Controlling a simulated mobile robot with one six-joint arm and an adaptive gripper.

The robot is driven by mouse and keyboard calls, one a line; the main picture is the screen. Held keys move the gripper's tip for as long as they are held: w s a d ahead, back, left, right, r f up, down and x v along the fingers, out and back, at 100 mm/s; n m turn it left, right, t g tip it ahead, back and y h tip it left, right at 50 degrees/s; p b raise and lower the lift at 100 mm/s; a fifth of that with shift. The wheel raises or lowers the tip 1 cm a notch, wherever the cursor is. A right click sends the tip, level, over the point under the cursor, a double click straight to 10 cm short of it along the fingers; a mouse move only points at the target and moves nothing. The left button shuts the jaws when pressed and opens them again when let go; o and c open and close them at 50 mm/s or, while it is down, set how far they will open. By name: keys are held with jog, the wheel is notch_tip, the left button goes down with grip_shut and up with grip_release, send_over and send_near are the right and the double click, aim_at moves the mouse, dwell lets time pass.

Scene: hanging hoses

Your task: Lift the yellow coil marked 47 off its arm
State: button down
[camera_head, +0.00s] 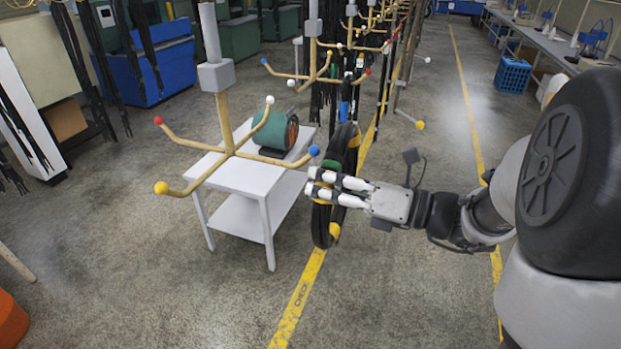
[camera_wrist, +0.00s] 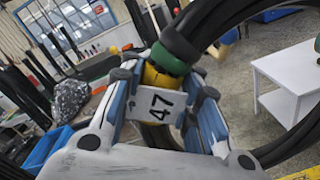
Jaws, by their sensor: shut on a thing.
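A black hose coil (camera_head: 321,222) with yellow and green bands hangs upright at my gripper (camera_head: 314,182) in the head view. In the wrist view my gripper (camera_wrist: 165,88) is shut on the coil (camera_wrist: 215,18) at its yellow band, and a white tag (camera_wrist: 156,105) reading 47 shows between the fingers. A green sleeve sits just above the yellow band. The wooden stand (camera_head: 229,135) has arms with coloured ball tips. Its blue-tipped arm (camera_head: 314,150) ends just left of the coil, with a small gap in the picture. No stand arm shows through the coil.
More stands with hanging black hoses (camera_head: 385,70) run back in a row. The floor in front, around the yellow line (camera_head: 298,300), is clear.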

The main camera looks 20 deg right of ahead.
jog(key=p+v, duration=0.3)
jog(key=v, duration=0.7)
jog(key=shift+d, duration=0.4)
dwell(0.8)
